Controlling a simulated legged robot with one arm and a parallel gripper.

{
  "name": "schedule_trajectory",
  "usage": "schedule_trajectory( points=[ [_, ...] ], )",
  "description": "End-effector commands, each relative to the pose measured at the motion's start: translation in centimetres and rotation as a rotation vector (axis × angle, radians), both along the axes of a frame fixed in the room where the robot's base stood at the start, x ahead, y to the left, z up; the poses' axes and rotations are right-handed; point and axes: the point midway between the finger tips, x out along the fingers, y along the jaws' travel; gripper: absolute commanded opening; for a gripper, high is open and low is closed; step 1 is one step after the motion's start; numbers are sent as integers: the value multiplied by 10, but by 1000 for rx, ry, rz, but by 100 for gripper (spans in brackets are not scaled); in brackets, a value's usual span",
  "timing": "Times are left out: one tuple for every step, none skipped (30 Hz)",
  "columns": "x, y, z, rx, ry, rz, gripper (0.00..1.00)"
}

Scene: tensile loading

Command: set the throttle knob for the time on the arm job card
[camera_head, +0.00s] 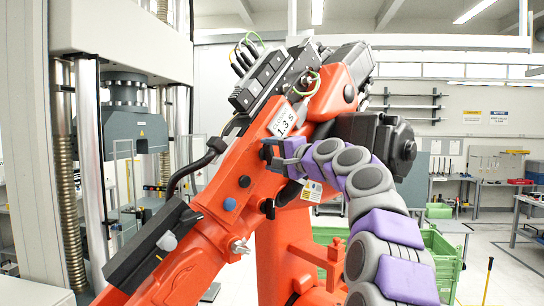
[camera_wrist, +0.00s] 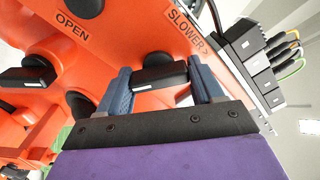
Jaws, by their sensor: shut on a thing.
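The throttle knob (camera_wrist: 160,76) is a black bar-shaped knob with a white mark, on an orange machine arm (camera_head: 240,165). My gripper (camera_wrist: 163,78) has its blue fingers on either side of this knob and is shut on it. The label "SLOWER>" (camera_wrist: 188,32) is above the knob on the orange face. In the head view my gripper (camera_head: 272,153) reaches the orange arm from the right, and the knob is hidden there. The job card (camera_head: 284,119) is a white tag just above my gripper. It reads "1.3 s"; its smaller line is hard to read.
The label "OPEN" (camera_wrist: 73,27) and another black knob (camera_wrist: 38,73) are to the left in the wrist view. Black valve blocks with cables (camera_wrist: 268,60) are at the right. A testing frame (camera_head: 125,120) stands left, and a green crate (camera_head: 440,262) is behind my arm.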

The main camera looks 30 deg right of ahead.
Motion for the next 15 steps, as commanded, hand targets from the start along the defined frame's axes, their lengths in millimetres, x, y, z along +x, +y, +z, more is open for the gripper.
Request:
schedule_trajectory(
  points=[
    [1, 0, -3, 0, 5, 0, 36],
    [1, 0, -3, 0, 5, 1, 36],
    [1, 0, -3, -4, 6, 1, 36],
    [1, 0, -4, -7, 4, 1, 36],
    [2, 0, -4, -15, 1, 1, 36],
    [2, 0, -4, -28, -2, 1, 36],
    [2, 0, -4, -40, -7, 1, 36],
    [2, 0, -4, -52, -10, 1, 36],
    [2, 0, -4, -70, -15, 1, 36],
    [2, 0, -5, -81, -16, 0, 36],
    [2, 0, -5, -88, -17, 1, 36],
    [3, 0, -5, -92, -17, 1, 36],
    [3, 0, -5, -93, -16, 2, 36],
    [3, 0, -5, -92, -16, 2, 36],
    [3, 0, -5, -92, -16, 2, 36]
  ],
)
